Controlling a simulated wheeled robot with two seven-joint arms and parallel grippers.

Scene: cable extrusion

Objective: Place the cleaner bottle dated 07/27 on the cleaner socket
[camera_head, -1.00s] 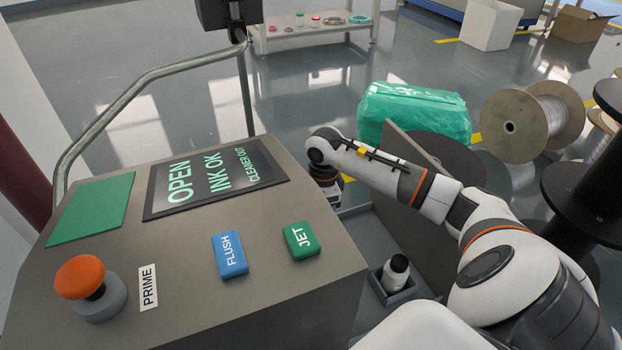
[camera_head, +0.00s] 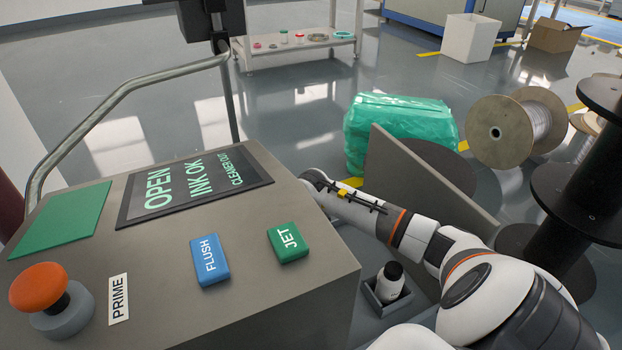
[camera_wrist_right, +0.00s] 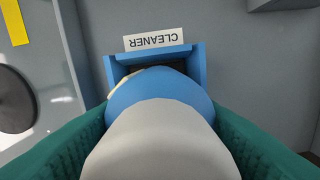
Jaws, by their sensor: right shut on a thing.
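My right gripper (camera_wrist_right: 160,135) is shut on a bottle (camera_wrist_right: 158,145) with a pale grey end and a blue body, held between two green finger pads in the right wrist view. The bottle's date does not show. Directly beyond it is the blue cleaner socket (camera_wrist_right: 198,62), under a white label reading CLEANER (camera_wrist_right: 153,41), upside down here. The bottle overlaps the socket's dark opening; I cannot tell whether it is inside or just in front. In the head view the right gripper and held bottle are hidden behind the console. My left gripper is not in view.
The console (camera_head: 270,300) has a screen (camera_head: 195,185) reading OPEN, INK OK, CLEANER OUT. A white bottle with a black top (camera_head: 390,282) stands in a grey holder (camera_head: 372,300) beside my right arm. A grey panel (camera_head: 415,190) stands beyond the arm.

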